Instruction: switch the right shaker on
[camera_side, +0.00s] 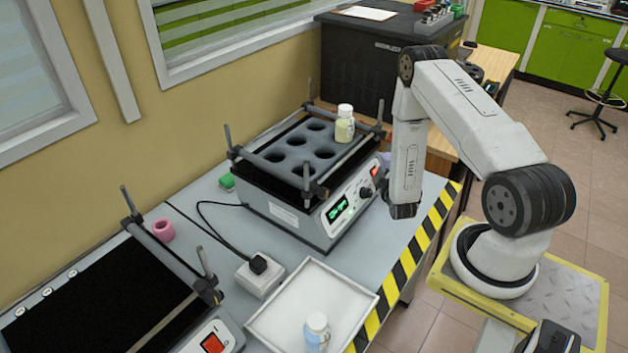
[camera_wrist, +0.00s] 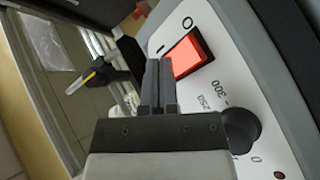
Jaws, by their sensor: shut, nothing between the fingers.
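The right shaker (camera_side: 283,212) stands in the middle of the bench, with a black top full of round holes. Its front panel has a lit green display (camera_side: 338,208), a black knob (camera_wrist: 241,130) and a glowing red rocker switch (camera_wrist: 188,56) marked I and O. The switch also shows at the panel's right end in the side view (camera_side: 376,170). My gripper (camera_wrist: 158,66) is shut and empty, its fingertips close beside the red switch. I cannot tell whether they touch it. In the side view my gripper (camera_side: 384,189) is at the panel's right end.
A bottle with yellowish contents (camera_side: 344,127) sits in a far hole of the shaker. A white tray (camera_side: 275,319) holds another bottle (camera_side: 316,335). The left shaker (camera_side: 105,290) has its own red switch (camera_side: 213,343). A power socket (camera_side: 259,275) with a cable lies between.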

